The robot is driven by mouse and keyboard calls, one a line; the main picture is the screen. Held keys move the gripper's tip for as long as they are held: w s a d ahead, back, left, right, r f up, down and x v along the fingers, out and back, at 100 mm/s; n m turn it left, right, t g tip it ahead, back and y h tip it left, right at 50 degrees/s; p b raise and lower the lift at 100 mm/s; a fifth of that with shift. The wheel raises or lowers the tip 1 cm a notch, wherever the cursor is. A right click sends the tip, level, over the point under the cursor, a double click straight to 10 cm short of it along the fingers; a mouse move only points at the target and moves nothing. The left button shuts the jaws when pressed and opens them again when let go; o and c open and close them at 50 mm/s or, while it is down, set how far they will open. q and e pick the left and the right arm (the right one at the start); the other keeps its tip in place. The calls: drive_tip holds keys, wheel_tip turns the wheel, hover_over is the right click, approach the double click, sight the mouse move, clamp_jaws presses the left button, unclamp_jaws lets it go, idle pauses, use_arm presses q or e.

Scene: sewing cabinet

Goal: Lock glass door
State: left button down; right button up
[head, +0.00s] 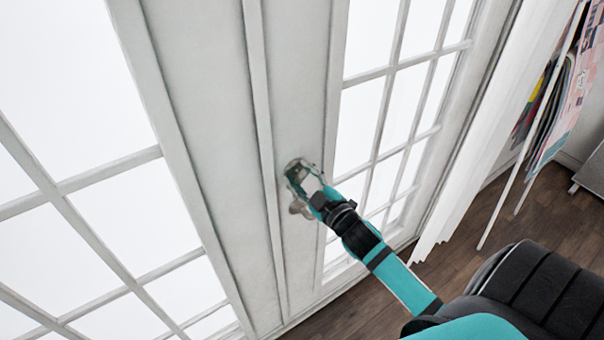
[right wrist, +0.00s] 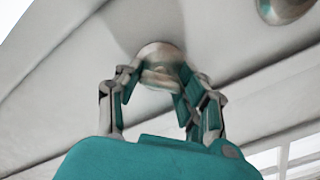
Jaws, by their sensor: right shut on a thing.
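The white glass door (head: 300,90) has paned windows and a wide solid frame strip. My right gripper (head: 303,178) reaches this strip in the head view. In the right wrist view, the fingers of my right gripper (right wrist: 157,80) are shut around a round metal lock knob (right wrist: 158,54) on the door face. The gripper hides most of this knob in the head view. A second round metal knob (head: 297,207) sits just below the gripper, and it also shows at the top right of the right wrist view (right wrist: 283,8). My left gripper is not in view.
Another paned door panel (head: 180,130) stands to the left. A white curtain (head: 490,130) hangs to the right, with colourful fabrics (head: 570,90) beyond it. The wooden floor (head: 545,220) shows at the lower right.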

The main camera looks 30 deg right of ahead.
drive_tip(key=n, duration=0.4)
drive_tip(key=shift+n, duration=0.3)
drive_tip(key=n, duration=0.4)
drive_tip(key=shift+f+n, duration=0.1)
drive_tip(key=shift+n, duration=0.2)
drive_tip(key=o, duration=1.2)
drive_tip(key=s, duration=1.2)
